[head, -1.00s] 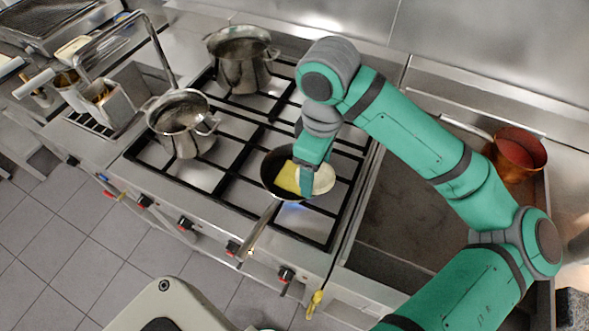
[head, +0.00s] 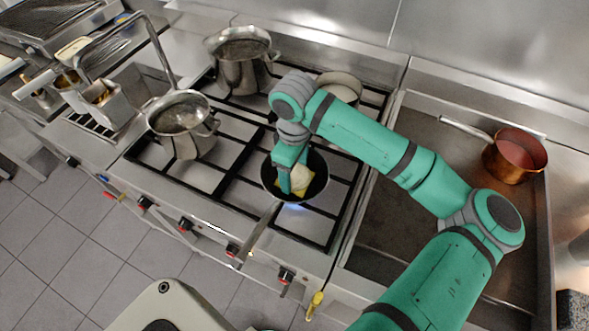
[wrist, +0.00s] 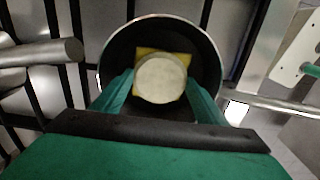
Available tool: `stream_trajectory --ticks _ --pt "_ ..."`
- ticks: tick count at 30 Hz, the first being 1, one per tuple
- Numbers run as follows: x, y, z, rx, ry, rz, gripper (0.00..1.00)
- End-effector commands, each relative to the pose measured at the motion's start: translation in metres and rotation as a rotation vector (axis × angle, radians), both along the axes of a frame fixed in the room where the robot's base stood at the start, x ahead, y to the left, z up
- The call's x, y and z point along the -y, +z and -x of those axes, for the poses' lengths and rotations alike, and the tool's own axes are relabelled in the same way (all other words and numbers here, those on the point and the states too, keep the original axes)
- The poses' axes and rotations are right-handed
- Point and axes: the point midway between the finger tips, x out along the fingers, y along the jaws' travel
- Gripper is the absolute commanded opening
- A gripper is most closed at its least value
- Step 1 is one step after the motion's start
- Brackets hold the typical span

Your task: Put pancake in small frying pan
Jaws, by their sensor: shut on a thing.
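The pancake (wrist: 160,79) is a pale round disc between the fingertips of my gripper (wrist: 158,88). The small frying pan (head: 317,160) is dark inside and sits on the front right burner, its long handle pointing to the front left. In the head view my gripper (head: 292,180) reaches down into the outline of the pan, and the pancake (head: 301,177) shows beside its fingers. A yellow square piece (wrist: 150,54) shows behind the pancake inside the pan. I cannot tell whether the pancake touches it.
Two steel pots, one at the back (head: 240,72) and one at the front left (head: 190,143), stand on the stove. Another pot (head: 355,98) stands behind my arm. A copper pan (head: 505,170) is on the right. A blue flame (head: 293,207) shows by the pan.

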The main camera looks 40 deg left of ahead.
Motion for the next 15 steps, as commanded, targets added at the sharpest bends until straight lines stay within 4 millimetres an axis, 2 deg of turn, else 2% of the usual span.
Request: stream_trajectory --ticks 10,11,12,13,15 --pt "0.0001 -0.0031 -0.0001 0.000 0.000 -0.001 0.44" --pt "0.0001 -0.0030 -0.0002 0.000 0.000 -0.001 0.71" --pt "0.0002 -0.0028 -0.0003 0.001 0.000 -0.001 0.81" --pt "0.0002 -0.0028 -0.0003 0.001 0.000 -0.001 0.85" --pt "0.0002 -0.0027 -0.0003 0.001 0.000 -0.001 0.85"
